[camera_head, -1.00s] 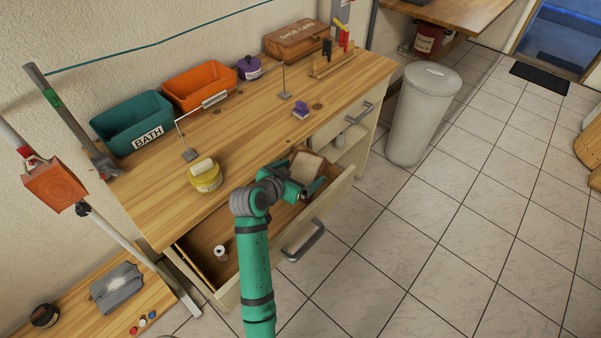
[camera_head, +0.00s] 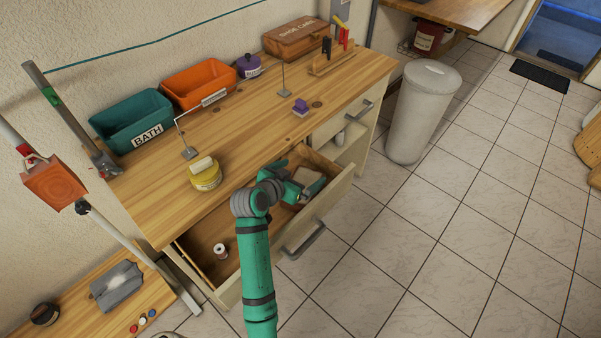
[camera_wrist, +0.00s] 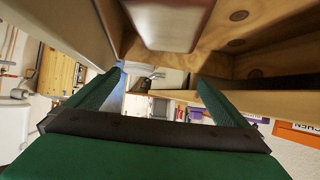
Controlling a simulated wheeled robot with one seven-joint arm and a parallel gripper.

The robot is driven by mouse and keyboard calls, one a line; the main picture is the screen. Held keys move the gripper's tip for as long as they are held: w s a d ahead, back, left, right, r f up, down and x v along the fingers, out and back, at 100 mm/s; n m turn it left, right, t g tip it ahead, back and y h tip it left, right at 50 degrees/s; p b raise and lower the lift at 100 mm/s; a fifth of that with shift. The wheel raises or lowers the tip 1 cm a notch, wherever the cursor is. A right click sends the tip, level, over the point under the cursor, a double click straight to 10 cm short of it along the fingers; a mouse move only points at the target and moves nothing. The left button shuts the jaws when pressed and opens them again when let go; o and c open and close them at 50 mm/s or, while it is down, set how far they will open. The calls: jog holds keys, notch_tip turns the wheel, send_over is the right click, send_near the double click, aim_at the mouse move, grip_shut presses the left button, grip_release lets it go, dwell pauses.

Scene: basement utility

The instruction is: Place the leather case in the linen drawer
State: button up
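The leather case (camera_head: 307,174), brown-edged with a pale face, is inside the open linen drawer (camera_head: 218,232), toward its right end. My arm partly hides it in the head view. In the wrist view the case (camera_wrist: 170,22) is at the top edge, beyond the fingertips and against the drawer's wooden inside. My gripper (camera_head: 307,191) is low in the drawer beside the case. In the wrist view its two green fingers (camera_wrist: 158,88) stand wide apart with nothing between them. Whether a finger touches the case I cannot tell.
A white spool (camera_head: 220,250) stands in the drawer's left part. The worktop above holds a yellow tin (camera_head: 205,178), a purple block (camera_head: 300,107), a teal bin (camera_head: 130,122) and an orange bin (camera_head: 197,84). A pale trash bin (camera_head: 422,115) stands right of the cabinet; the floor in front is clear.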

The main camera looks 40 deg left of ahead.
jog(key=shift+r, duration=0.45)
jog(key=a+v, duration=0.1)
jog(key=v, duration=1.1)
jog(key=shift+d+r, duration=0.15)
jog(key=shift+d, duration=0.35)
